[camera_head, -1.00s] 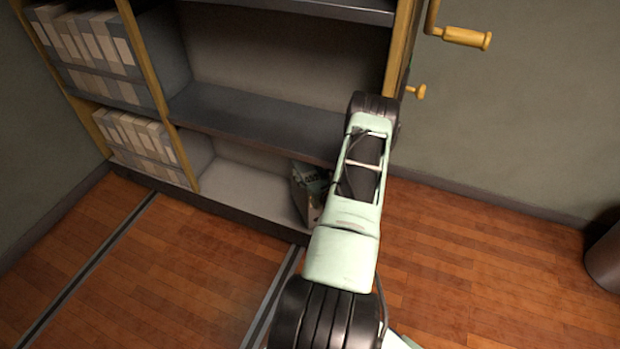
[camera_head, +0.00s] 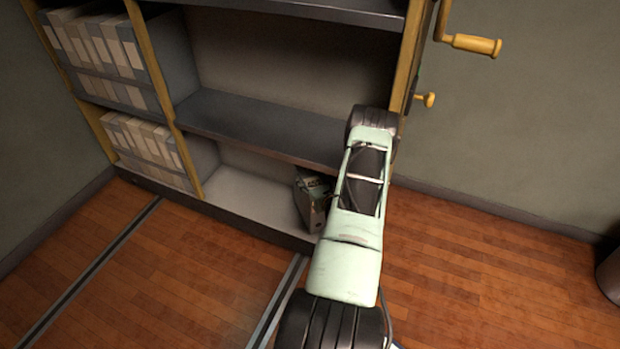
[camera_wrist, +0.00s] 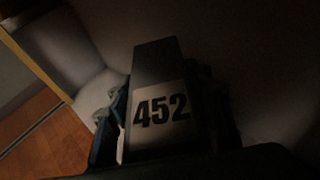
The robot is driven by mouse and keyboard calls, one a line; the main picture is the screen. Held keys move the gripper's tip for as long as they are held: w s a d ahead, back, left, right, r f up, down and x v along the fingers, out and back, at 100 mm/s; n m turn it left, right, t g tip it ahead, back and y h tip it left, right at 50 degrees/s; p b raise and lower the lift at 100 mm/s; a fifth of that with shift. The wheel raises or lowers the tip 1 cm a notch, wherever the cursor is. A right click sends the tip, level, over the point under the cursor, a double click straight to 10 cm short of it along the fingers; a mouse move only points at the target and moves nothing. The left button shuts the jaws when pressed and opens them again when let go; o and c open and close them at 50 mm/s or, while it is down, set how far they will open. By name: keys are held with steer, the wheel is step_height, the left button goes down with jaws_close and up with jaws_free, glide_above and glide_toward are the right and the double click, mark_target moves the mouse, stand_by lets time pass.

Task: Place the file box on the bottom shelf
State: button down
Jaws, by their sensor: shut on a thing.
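The file box (camera_head: 311,200) is a grey box at the right end of the bottom shelf compartment, partly hidden behind my arm in the head view. In the wrist view the file box (camera_wrist: 158,107) shows a pale label reading 452, between the fingers of my gripper (camera_wrist: 165,108). My gripper is shut on it. The box stands roughly upright, slightly tilted in the head view. The bottom shelf (camera_head: 245,196) is a pale board, bare to the left of the box. Whether the box's base touches the shelf I cannot tell.
The middle shelf (camera_head: 260,125) is an empty dark board just above the box. Several file boxes (camera_head: 150,140) fill the left bays beyond a yellow upright (camera_head: 186,165). A yellow crank handle (camera_head: 476,45) sticks out at the upper right. Floor rails (camera_head: 85,270) run to the shelving.

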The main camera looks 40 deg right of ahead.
steer(key=c, duration=1)
jaws_free()
steer(key=shift+o, duration=0.2)
steer(key=shift+s+a+r, duration=0.1)
steer(key=shift+s+r, duration=0.1)
steer(key=shift+s, duration=0.05)
steer(key=p+v, duration=0.3)
steer(key=v, duration=0.8)
steer(key=shift+s+p, duration=0.25)
steer(key=shift+p, duration=0.15)
steer(key=shift+a+r, duration=0.1)
